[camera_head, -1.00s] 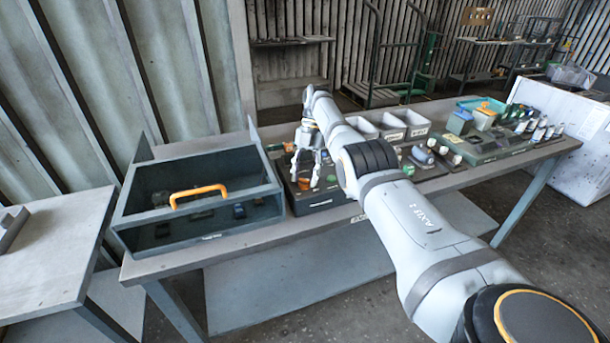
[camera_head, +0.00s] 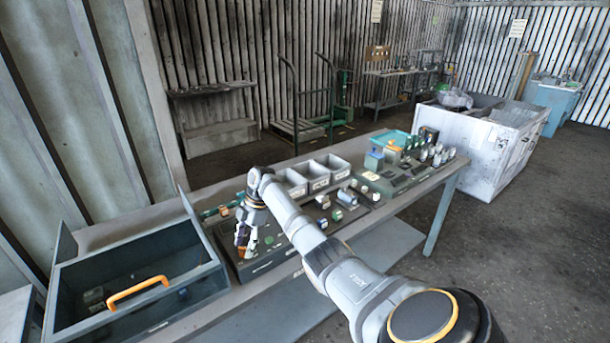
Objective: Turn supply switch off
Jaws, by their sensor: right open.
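A dark control panel (camera_head: 287,252) lies on the workbench, with small coloured parts on it, one of them green (camera_head: 269,240). I cannot tell which part is the supply switch; the parts are small and my right gripper and arm hide some of them. My right gripper (camera_head: 245,246) points down over the left part of the panel, fingers apart and with nothing seen between them. I cannot tell whether its fingertips touch the panel. My left gripper is not in view.
An open dark box with an orange handle (camera_head: 137,291) stands left of the panel. Grey bins (camera_head: 318,175) stand behind it. More small devices and a teal tray (camera_head: 390,138) are on the right of the bench. A white cabinet (camera_head: 480,150) stands beyond.

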